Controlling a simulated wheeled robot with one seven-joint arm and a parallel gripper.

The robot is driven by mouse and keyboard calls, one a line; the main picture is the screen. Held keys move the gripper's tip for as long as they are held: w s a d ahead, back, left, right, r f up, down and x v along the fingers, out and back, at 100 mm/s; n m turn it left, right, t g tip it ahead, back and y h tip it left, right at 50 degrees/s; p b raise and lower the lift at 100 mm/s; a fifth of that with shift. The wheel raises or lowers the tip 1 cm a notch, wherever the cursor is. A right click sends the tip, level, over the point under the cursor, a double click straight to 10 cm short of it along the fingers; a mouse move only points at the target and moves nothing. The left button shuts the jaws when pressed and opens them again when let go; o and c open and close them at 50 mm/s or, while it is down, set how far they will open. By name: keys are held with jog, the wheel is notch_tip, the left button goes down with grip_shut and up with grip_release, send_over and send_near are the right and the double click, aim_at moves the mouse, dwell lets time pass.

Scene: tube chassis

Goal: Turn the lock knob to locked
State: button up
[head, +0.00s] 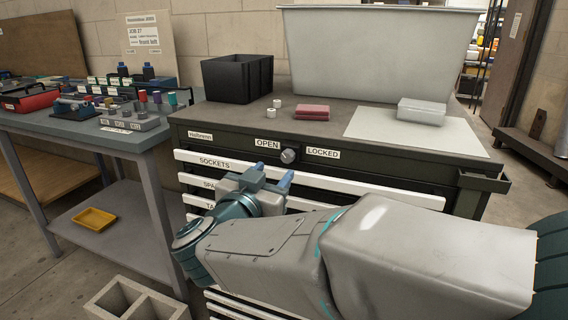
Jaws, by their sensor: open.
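The lock knob (290,156) is a small round grey knob on the dark front panel of the tool cabinet (370,176). It sits between the OPEN label (267,144) on its left and the LOCKED label (322,153) on its right. Which way the knob points is too small to tell. My gripper (273,175) is open and empty, just below and left of the knob, in front of the top drawers. Its blue fingertips appear apart from the knob. My arm hides much of the lower drawers.
The cabinet top holds a black bin (237,80), a large grey tub (375,55), red blocks (312,112) and a clear box (421,111). A workbench (130,138) with tools stands at left. A concrete block (135,300) and yellow tray (94,219) sit lower left.

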aim_at(286, 158)
jog(key=b+x, duration=0.1)
jog(key=x, duration=0.6)
jog(key=shift+w, duration=0.1)
jog(key=c, duration=1)
